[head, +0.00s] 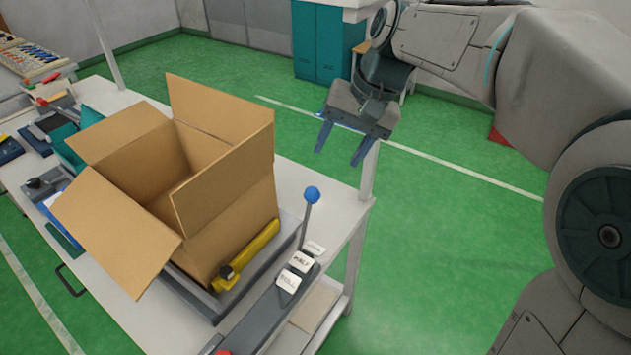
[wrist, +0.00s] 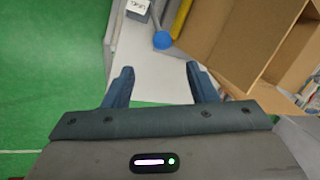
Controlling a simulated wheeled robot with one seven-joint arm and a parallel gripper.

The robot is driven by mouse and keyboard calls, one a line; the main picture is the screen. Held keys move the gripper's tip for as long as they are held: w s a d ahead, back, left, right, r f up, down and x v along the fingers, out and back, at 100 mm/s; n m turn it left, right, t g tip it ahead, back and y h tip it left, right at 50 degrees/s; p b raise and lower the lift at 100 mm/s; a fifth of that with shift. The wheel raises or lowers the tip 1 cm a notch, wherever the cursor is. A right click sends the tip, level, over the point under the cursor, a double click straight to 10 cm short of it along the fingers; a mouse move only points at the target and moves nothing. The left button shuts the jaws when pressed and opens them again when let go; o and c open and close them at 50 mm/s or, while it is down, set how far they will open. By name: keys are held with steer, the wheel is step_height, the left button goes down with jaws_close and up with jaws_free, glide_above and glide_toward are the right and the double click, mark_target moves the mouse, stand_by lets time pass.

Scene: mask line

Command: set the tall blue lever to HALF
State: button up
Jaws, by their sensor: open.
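The tall blue lever (head: 308,215) is a grey rod with a blue ball on top. It rises from a dark grey base at the table's right edge. White label plates, one reading HALF (head: 300,262), lie along the base in front of the rod. The rod stands near the far plate, whose text I cannot read. In the wrist view the blue ball (wrist: 163,40) shows beyond my fingertips. My gripper (head: 339,150) is open and empty, above and behind the lever, apart from it. My gripper also shows in the wrist view (wrist: 160,72).
An open cardboard box (head: 235,225) stands on a grey tray left of the lever, its flaps spread. A yellow bar (head: 247,255) lies between box and lever. Free space lies right of the table (head: 338,205). A teal cabinet (head: 320,40) stands behind.

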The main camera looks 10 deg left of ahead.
mark_target(315, 190)
steer(key=x, duration=1.3)
steer(key=shift+a+f+p, duration=0.25)
steer(key=shift+a+p, duration=0.05)
steer(key=shift+a, duration=0.1)
jaws_close()
